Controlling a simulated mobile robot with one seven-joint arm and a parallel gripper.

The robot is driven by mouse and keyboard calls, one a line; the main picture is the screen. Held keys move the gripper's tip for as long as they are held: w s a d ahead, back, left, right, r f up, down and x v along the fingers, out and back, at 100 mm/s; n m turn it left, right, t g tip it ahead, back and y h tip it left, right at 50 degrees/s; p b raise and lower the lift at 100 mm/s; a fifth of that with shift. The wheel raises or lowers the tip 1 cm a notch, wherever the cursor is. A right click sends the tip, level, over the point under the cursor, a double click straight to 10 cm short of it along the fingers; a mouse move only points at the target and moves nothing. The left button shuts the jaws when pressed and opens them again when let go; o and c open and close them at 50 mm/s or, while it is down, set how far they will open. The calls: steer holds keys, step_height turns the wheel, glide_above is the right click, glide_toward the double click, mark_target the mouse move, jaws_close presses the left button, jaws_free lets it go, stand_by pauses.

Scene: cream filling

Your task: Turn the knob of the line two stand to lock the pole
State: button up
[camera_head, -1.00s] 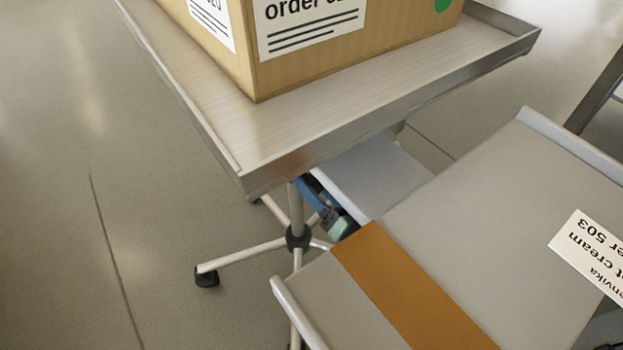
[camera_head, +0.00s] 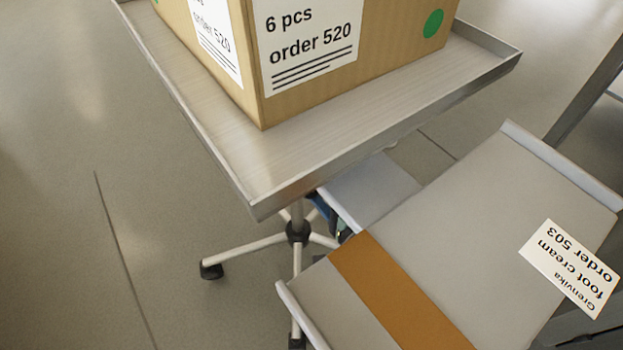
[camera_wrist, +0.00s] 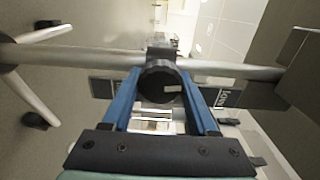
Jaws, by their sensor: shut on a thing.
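The stand's pole (camera_wrist: 75,58) runs across the wrist view, with a round black knob (camera_wrist: 154,86) on a dark collar at the middle. My gripper (camera_wrist: 160,80) has its two blue fingers on either side of the knob and is shut on it. In the head view the stand has a metal tray (camera_head: 390,130) on top, a thin pole (camera_head: 297,214) and a wheeled base with a black hub (camera_head: 298,232). Only a sliver of my gripper shows there, below the tray; the knob is hidden. The knob's turn angle cannot be told.
A cardboard box (camera_head: 245,70) labelled "6 pcs order 520" stands on the tray. A grey rimmed surface (camera_head: 440,220) with an orange stripe and a "foot cream order 503" label (camera_head: 568,268) lies close at the right. Floor at the left is clear.

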steer(key=shift+m+p, duration=0.3)
steer(key=shift+m, duration=0.6)
steer(key=o, duration=1.4)
steer(key=shift+c, duration=0.2)
steer(key=p+v, duration=0.5)
steer(key=v, duration=0.8)
